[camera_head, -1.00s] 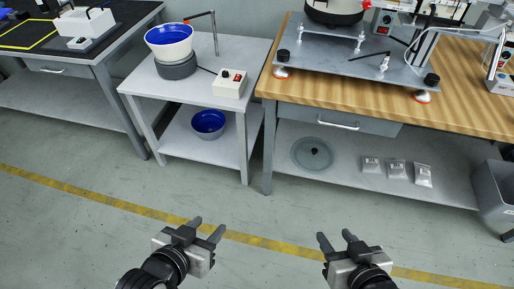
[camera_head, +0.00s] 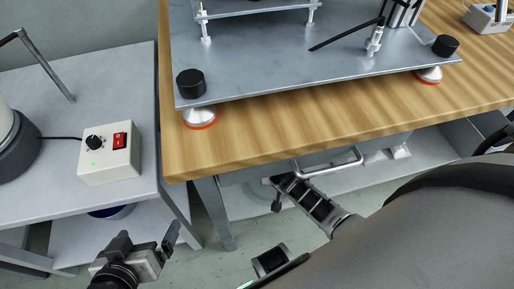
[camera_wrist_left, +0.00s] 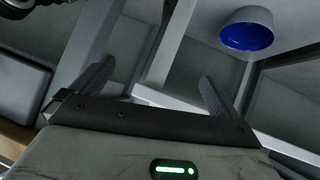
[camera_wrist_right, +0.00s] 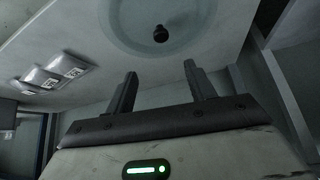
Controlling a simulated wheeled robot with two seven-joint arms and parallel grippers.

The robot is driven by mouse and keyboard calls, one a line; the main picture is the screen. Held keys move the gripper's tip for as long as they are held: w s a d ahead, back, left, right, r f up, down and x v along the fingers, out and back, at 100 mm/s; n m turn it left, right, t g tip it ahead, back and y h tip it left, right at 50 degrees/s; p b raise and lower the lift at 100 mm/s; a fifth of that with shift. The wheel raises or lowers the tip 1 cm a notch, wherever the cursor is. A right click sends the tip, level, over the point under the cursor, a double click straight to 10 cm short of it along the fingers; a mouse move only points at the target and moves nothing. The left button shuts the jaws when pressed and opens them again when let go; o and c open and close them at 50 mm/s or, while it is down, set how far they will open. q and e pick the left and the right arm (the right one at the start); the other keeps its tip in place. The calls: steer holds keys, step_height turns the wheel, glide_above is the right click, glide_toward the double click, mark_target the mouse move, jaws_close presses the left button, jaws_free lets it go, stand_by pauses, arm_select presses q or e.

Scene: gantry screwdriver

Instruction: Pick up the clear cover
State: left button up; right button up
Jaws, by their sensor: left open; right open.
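The clear cover, a round see-through lid, shows at the top of the right wrist view (camera_wrist_right: 116,22), with a black knob (camera_wrist_right: 160,34) at its middle. It lies on the lower shelf (camera_wrist_right: 222,28) of the wooden workbench. My right gripper (camera_wrist_right: 160,72) is open and empty, with its fingers pointing toward the cover but apart from the knob. In the head view the workbench and my arm hide most of the cover. My left gripper (camera_head: 149,240) is open and empty, low in front of the grey side table.
The wooden workbench top (camera_head: 300,125) overhangs the shelf, with a drawer handle (camera_head: 328,163) near my right arm. Small labelled bags (camera_wrist_right: 55,76) lie beside the cover. The grey side table (camera_head: 60,195) holds a control box (camera_head: 108,165); a blue bowl (camera_wrist_left: 247,32) is on its lower shelf.

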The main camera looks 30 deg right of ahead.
steer(key=b+x, duration=0.6)
steer(key=x, duration=0.4)
steer(key=shift+s+b, duration=0.25)
steer(key=shift+b, duration=0.05)
steer(key=shift+w+d+f+b, duration=0.2)
steer(key=shift+w+f+b, duration=0.15)
steer(key=shift+f+b, duration=0.1)
steer(key=b+x, duration=0.4)
steer(key=x, duration=0.1)
steer(key=shift+s+a+f, duration=0.1)
steer(key=shift+a+f, duration=0.05)
steer(key=shift+a, duration=0.2)
steer(key=shift+f+b, duration=0.1)
steer(key=shift+b, duration=0.25)
arm_select(q)
steer(key=w+d+r+n+t+h, duration=0.1)
steer(key=d+r+t+h, duration=0.2)
steer(key=r, duration=0.3)
steer(key=shift+d+n+t+h, duration=0.3)
steer(key=shift+t+h, duration=0.3)
steer(key=shift+t, duration=0.2)
arm_select(e)
steer(key=shift+d, duration=0.1)
arm_select(q)
steer(key=shift+w, duration=0.1)
arm_select(e)
jaws_close()
